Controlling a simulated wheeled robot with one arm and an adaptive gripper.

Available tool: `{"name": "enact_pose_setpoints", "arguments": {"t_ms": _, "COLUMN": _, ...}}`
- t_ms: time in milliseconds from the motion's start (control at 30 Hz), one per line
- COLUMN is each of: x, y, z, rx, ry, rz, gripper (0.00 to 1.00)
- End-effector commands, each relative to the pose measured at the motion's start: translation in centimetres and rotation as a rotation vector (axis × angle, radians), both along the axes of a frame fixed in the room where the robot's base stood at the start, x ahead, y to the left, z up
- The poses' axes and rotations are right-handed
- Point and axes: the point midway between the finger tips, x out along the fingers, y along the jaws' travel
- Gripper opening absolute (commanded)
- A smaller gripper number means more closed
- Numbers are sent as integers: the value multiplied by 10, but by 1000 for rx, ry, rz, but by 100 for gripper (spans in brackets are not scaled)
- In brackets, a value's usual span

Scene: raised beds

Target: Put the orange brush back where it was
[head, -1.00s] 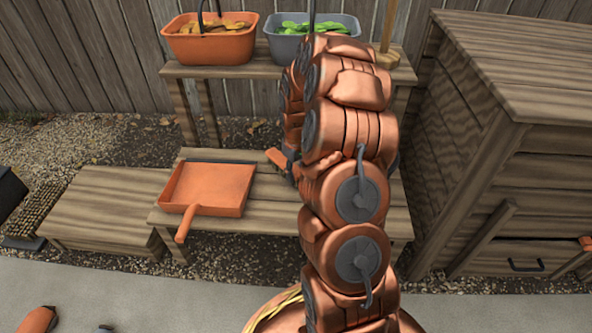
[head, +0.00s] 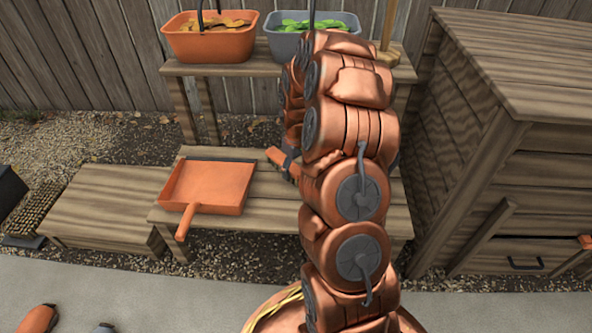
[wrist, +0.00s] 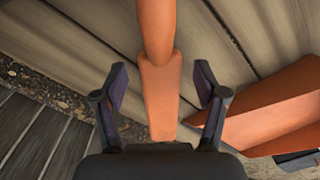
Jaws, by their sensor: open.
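The orange brush (wrist: 158,85) shows in the wrist view as a handle running from the top edge down between my fingers. My gripper (wrist: 160,76) is open, with one dark finger on each side of the handle and a visible gap to both. In the head view, the brush's orange end (head: 277,156) sticks out left of my arm, over the lower bench (head: 270,215). My arm hides most of my gripper and the rest of the brush there. I cannot tell whether the brush touches the bench.
An orange dustpan (head: 212,187) lies on the bench left of the brush; it also shows in the wrist view (wrist: 270,112). An orange bin (head: 210,45) and a grey bin (head: 285,47) stand on the upper shelf. A wooden cabinet (head: 480,150) stands at the right.

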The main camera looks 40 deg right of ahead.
Motion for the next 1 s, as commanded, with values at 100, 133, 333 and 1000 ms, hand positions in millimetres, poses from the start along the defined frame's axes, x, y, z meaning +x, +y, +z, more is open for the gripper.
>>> {"name": "enact_pose_setpoints", "arguments": {"t_ms": 100, "x": 1, "y": 0, "z": 19, "rx": -2, "ry": -5, "rz": 0, "gripper": 72}}
{"name": "enact_pose_setpoints", "arguments": {"t_ms": 133, "x": 1, "y": 0, "z": 25, "rx": -2, "ry": -4, "rz": 0, "gripper": 72}}
{"name": "enact_pose_setpoints", "arguments": {"t_ms": 333, "x": 0, "y": 0, "z": 63, "rx": -1, "ry": -2, "rz": 1, "gripper": 72}}
{"name": "enact_pose_setpoints", "arguments": {"t_ms": 1000, "x": -2, "y": 2, "z": 115, "rx": 1, "ry": -1, "rz": 1, "gripper": 72}}
